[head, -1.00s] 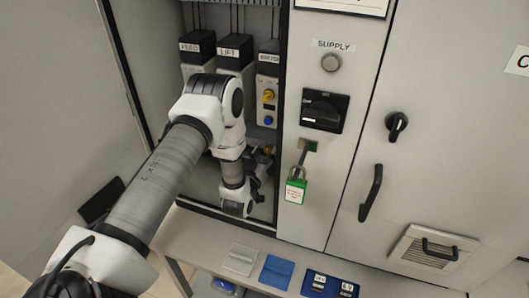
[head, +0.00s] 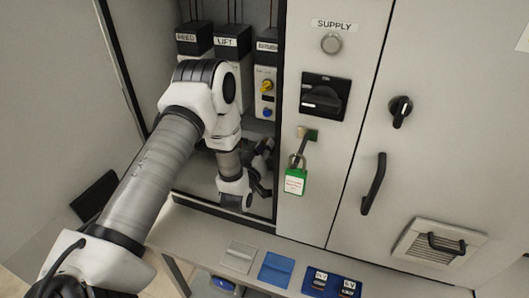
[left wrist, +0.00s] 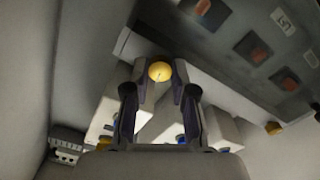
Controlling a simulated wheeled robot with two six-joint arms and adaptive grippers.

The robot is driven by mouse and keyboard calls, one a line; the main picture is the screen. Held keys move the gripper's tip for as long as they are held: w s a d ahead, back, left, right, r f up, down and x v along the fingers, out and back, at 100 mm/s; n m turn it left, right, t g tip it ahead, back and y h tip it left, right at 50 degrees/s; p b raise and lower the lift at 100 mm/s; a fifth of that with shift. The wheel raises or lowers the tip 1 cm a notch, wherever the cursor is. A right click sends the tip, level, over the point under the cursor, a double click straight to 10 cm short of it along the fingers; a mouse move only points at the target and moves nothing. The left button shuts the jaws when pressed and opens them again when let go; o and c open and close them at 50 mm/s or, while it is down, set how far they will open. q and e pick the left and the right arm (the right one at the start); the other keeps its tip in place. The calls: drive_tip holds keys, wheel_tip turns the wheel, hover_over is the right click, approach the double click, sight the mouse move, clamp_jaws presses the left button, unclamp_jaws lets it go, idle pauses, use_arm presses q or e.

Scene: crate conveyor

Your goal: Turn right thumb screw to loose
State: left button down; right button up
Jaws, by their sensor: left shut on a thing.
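A yellow round thumb screw (left wrist: 160,71) with a dark mark on its face sits between the fingertips in the left wrist view. My left gripper (left wrist: 160,80) is shut on it, one finger on each side. In the head view my left arm reaches into the open cabinet, and the left gripper (head: 264,155) is low inside, below the right-hand module (head: 265,95). The thumb screw is hidden there, and I cannot tell how far it is turned. My right gripper is not in view.
The LIFT module (head: 232,42) and left module (head: 193,40) stand beside the right-hand one. The cabinet's right edge, with a green padlock (head: 295,181) and black rotary switch (head: 325,96), is close to the gripper. A ledge (head: 195,222) runs below.

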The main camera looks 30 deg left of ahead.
use_arm(q)
drive_tip(key=n+b, duration=2.1)
drive_tip(key=b, duration=0.2)
drive_tip(key=n+b, duration=1.1)
drive_tip(key=b, duration=0.1)
drive_tip(key=shift+f+n, duration=0.25)
drive_tip(key=shift+n, duration=0.05)
drive_tip(key=c, duration=1)
unclamp_jaws()
drive_tip(key=shift+o, duration=0.2)
drive_tip(key=shift+r, duration=0.1)
